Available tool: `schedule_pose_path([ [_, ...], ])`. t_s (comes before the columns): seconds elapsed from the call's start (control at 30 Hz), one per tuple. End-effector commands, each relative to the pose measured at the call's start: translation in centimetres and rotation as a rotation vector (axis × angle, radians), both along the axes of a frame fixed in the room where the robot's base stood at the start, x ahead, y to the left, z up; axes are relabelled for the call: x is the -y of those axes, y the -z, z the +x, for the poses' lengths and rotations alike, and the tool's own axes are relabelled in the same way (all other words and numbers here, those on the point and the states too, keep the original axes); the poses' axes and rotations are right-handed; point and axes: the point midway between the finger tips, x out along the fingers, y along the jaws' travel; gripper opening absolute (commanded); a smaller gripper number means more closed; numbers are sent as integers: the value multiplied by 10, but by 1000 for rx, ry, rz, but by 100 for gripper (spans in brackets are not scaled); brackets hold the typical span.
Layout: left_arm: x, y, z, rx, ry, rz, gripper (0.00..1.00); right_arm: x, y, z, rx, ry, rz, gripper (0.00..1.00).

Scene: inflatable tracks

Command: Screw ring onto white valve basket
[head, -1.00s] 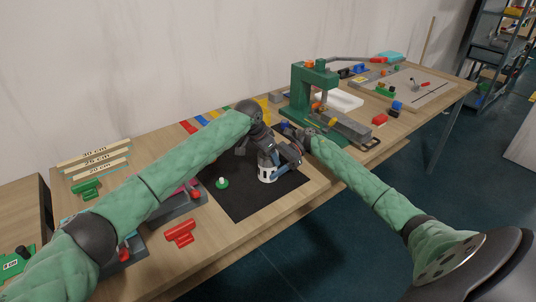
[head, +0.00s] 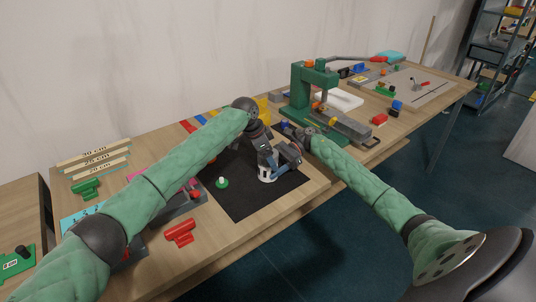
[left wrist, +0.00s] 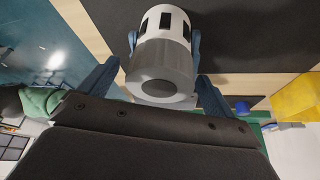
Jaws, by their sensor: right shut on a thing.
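The white valve basket (head: 266,175) stands upright on the black mat. In the left wrist view the slotted white basket (left wrist: 165,20) lies beyond a grey ring-shaped part (left wrist: 162,78), in line with it; whether they are threaded together I cannot tell. My left gripper (left wrist: 160,85) comes down over them, its blue fingers spread on both sides of the grey part, with a gap on the left. My right gripper (head: 277,164) reaches in from the right and is shut on the basket. The grippers overlap and hide the upper part in the head view.
A green-and-white piece (head: 222,182) stands on the black mat (head: 240,205) to the left. A red piece (head: 180,232) lies near the front edge. A green press (head: 308,90) stands behind my right arm. The mat's front part is clear.

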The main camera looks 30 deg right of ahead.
Motion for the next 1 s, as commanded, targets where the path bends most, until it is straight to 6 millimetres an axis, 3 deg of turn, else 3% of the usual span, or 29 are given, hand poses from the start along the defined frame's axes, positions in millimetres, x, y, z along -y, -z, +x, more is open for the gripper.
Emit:
schedule_pose_path([
  [0.37, 1, -5, 0, 2, 0, -3, 90, 1, 1, 0, 0, 2, -1, 35],
  [1.0, 1, -45, 0, 2, 0, -3, 90, 1, 1, 0, 0, 2, -2, 35],
])
